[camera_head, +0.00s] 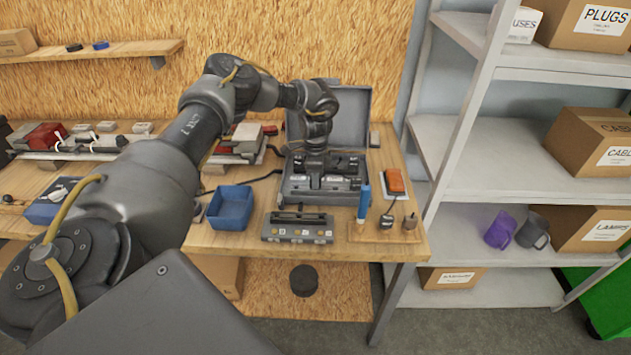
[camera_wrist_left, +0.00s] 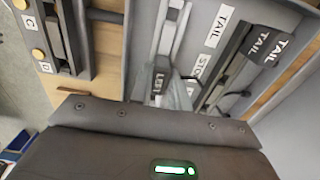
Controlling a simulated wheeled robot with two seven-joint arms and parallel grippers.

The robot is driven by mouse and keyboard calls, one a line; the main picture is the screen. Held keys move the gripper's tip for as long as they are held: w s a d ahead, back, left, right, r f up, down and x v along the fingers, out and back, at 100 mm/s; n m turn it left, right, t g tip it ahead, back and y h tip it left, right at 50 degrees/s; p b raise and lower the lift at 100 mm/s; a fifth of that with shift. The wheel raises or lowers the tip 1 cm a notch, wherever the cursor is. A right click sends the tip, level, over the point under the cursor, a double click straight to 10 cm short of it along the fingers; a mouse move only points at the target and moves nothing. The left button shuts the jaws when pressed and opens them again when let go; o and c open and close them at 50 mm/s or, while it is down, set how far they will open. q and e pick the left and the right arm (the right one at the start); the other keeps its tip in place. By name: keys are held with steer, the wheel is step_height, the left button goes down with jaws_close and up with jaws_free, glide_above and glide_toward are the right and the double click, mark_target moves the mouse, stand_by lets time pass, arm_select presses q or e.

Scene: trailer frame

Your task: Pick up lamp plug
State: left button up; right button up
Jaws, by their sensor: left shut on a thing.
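My left gripper (camera_head: 322,165) reaches down into the open grey case (camera_head: 291,191) on the workbench. It is shut on a small dark piece with a partly readable label starting "LE" (camera_wrist_left: 160,82), which I take for the lamp plug. In the left wrist view the gripper body hides much of it, and I cannot tell whether it is clear of its slot. Beside it are "STOP" (camera_wrist_left: 203,66) and "TAIL" (camera_wrist_left: 217,26) labels and a dark piece marked "TAIL" (camera_wrist_left: 262,46). My right gripper is not in view.
The case lid (camera_head: 345,118) stands open behind the gripper. In front are a grey panel box (camera_head: 297,235), a blue bin (camera_head: 231,207) and a blue-handled tool (camera_head: 364,201). An orange item (camera_head: 395,181) lies at the right. A shelf rack (camera_head: 475,180) stands right of the bench.

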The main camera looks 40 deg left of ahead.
arm_select(q)
steer(key=shift+r+b, duration=0.2)
steer(key=shift+b, duration=0.1)
step_height(320, 180, up, 2)
steer(key=shift+w+b, duration=0.15)
steer(key=shift+b, duration=0.7)
steer(key=s+d+r+b, duration=0.2)
steer(key=s+d+r, duration=0.4)
steer(key=s+r, duration=0.4)
steer(key=s, duration=0.3)
steer(key=shift+r, duration=0.35)
